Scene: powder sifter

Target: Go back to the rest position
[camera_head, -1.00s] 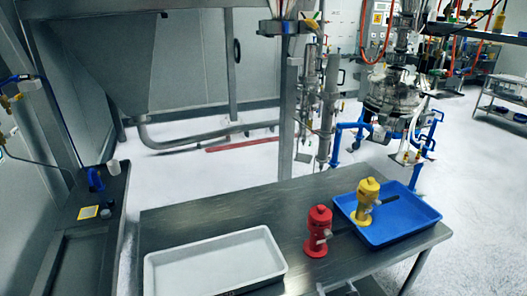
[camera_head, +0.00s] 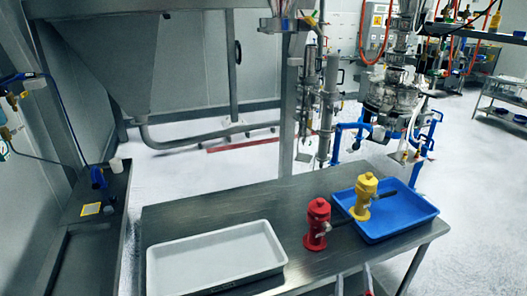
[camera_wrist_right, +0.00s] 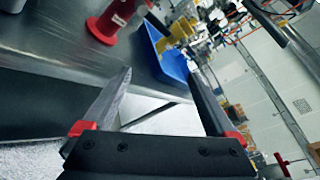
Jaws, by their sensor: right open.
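My right gripper (camera_head: 353,282) shows at the bottom edge of the head view, in front of the steel table (camera_head: 205,212). In the right wrist view my right gripper (camera_wrist_right: 158,68) has its two fingers wide apart with nothing between them. The red device (camera_head: 317,224) stands upright on the table, and it also shows in the right wrist view (camera_wrist_right: 112,22). The yellow device (camera_head: 365,194) stands upright in the blue tray (camera_head: 415,217). My left gripper is not in view.
An empty white tray (camera_head: 215,257) lies at the table's front left. A side bench (camera_head: 85,243) with small items stands at the left. The table's back left is clear.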

